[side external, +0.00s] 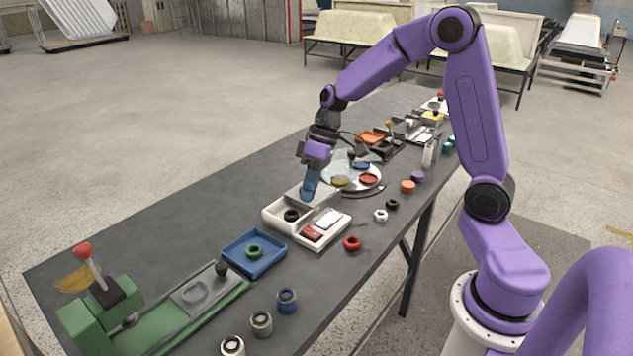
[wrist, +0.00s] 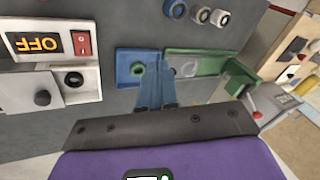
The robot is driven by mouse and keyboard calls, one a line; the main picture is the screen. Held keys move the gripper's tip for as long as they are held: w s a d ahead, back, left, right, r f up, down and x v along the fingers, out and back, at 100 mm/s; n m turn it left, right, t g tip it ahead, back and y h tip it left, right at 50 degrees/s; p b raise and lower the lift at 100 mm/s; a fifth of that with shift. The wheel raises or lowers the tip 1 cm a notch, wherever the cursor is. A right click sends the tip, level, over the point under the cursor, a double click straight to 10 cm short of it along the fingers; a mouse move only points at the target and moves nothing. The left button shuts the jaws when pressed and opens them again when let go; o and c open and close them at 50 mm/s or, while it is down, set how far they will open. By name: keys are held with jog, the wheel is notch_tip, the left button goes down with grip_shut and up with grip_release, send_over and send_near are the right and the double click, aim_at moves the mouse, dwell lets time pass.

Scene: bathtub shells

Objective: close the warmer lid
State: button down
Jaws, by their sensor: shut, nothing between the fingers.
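The warmer is a low white box (side external: 272,215) near the middle of the table; in the wrist view it is at the left (wrist: 90,93). Its compartment is uncovered and holds a black ring (side external: 291,215). Beside the compartment, a panel carries an OFF display (wrist: 38,43) and a red switch (wrist: 83,43). A pale lid with a dark knob (wrist: 42,97) lies off to one side of the compartment. My gripper (side external: 309,194) points down at the warmer's far side, its blue fingers shut and empty. Contact with the lid cannot be told.
A blue tray (side external: 236,261) with a green ring is next to the warmer. A green fixture with a red-knobbed lever (side external: 83,251) stands at the near left. A red ring (side external: 352,243) and a white nut (side external: 380,215) lie right of the warmer.

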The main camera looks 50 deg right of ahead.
jog(key=w+d+f+m+t, duration=0.2)
jog(key=w+d, duration=0.1)
jog(key=d, duration=0.7)
jog(key=w+d+f+m+t, duration=0.2)
jog(key=w+d+f, duration=0.1)
jog(key=d, duration=0.6)
jog(key=w+d+f+m+t, duration=0.2)
jog(key=w+d, duration=0.1)
jog(key=d, duration=0.7)
send_near(316, 193)
jog(key=w+f, duration=0.3)
jog(key=w, duration=0.1)
jog(key=shift+w+f, duration=0.1)
jog(key=shift+f, duration=0.2)
jog(key=shift+w+a+r, duration=0.1)
jog(key=shift+w+a, duration=0.05)
jog(key=shift+a, duration=0.45)
jog(key=shift+w+a+r, duration=0.1)
jog(key=shift+w+a, duration=0.05)
jog(key=shift+a, duration=0.45)
jog(key=shift+w+a, duration=0.15)
jog(key=shift+a, duration=0.5)
jog(key=a, duration=1)
jog(key=shift+a, duration=0.35)
